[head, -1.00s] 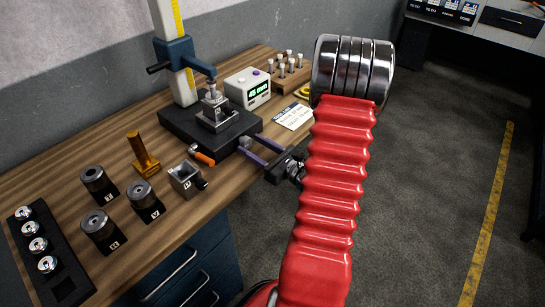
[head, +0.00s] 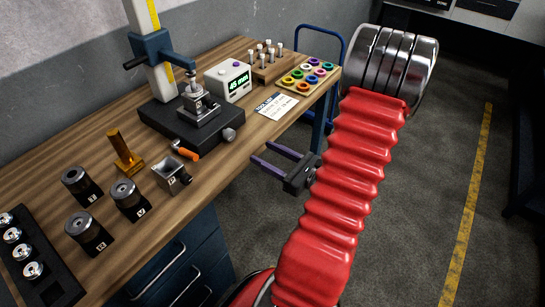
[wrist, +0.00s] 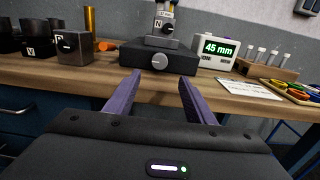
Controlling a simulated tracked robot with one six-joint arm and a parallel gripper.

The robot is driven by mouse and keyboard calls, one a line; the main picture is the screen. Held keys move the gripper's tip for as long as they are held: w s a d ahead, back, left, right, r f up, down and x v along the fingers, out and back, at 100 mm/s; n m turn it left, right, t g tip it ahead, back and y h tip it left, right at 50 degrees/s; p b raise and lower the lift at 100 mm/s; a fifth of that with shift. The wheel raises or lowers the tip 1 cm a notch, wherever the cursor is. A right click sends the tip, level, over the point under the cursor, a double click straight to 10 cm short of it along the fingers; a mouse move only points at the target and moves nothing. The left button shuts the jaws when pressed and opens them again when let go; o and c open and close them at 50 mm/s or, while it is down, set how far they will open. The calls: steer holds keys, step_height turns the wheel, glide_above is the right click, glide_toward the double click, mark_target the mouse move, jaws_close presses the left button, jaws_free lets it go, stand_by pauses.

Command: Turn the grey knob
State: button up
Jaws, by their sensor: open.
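The grey knob (head: 229,135) is a small round disc on the front side of a black base block (head: 165,121) on the bench. In the wrist view, the knob (wrist: 159,61) appears ahead, centred between my finger tips. My gripper (head: 260,152) is open and empty, with two purple fingers pointing at the bench. Its tips are apart from the knob, to its right and lower in the head view. Both fingers (wrist: 159,76) show in the wrist view. A metal block fixture (head: 198,108) stands on the base.
A display (head: 238,85) reads 45 mm. An orange-handled tool (head: 185,150) and a small metal box (head: 171,174) lie left of the knob. A paper card (head: 277,105) and a tray of coloured rings (head: 322,70) are at right. The bench's front edge lies below the knob.

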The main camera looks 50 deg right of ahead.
steer(key=shift+s, duration=0.8)
